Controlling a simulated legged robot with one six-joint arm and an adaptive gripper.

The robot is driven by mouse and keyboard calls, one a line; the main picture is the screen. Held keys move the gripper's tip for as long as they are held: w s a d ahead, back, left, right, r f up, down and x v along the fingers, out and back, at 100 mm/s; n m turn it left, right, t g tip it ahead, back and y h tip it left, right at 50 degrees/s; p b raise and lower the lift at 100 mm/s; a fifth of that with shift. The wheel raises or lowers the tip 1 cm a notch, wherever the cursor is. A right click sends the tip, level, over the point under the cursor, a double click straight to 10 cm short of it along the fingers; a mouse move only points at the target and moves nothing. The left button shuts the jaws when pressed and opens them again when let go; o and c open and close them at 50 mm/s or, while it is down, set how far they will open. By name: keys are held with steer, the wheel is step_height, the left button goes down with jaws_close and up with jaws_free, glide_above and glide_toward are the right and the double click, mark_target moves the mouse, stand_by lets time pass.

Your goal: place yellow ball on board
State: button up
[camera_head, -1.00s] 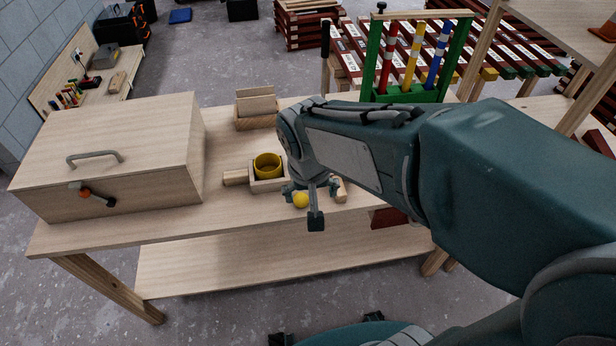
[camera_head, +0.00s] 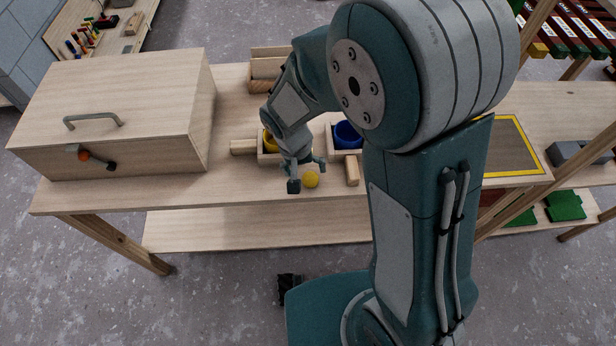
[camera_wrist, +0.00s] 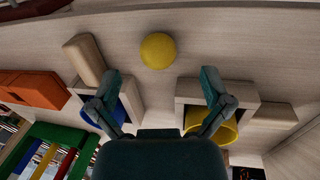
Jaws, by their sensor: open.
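The yellow ball (camera_head: 311,180) lies on the workbench near its front edge. My gripper (camera_head: 307,177) is low over the bench beside the ball, fingers spread and empty. In the wrist view the ball (camera_wrist: 158,51) sits just beyond and between the two open fingertips (camera_wrist: 160,80), apart from both. A flat grey board with a yellow border (camera_head: 516,148) lies on the right part of the bench, partly hidden by my arm.
A yellow cup (camera_wrist: 222,130) and a blue cup (camera_head: 347,134) stand in wooden holders behind the ball. A wooden block (camera_head: 352,171) lies right of it. A large wooden box (camera_head: 110,110) fills the left end. A grey object (camera_head: 577,154) sits beyond the board.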

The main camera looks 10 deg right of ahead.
mark_target(309, 175)
steer(key=f, duration=0.1)
steer(key=d+f, duration=0.1)
steer(key=f, duration=0.2)
steer(key=shift+w+d+f, duration=0.25)
steer(key=shift+w+f, duration=0.05)
steer(key=shift+a+f, duration=0.2)
steer(key=shift+f, duration=0.05)
steer(key=shift+a, duration=0.1)
steer(key=shift+c, duration=0.6)
steer(key=shift+d, duration=0.2)
steer(key=c, duration=1.2)
steer(key=shift+r, duration=0.1)
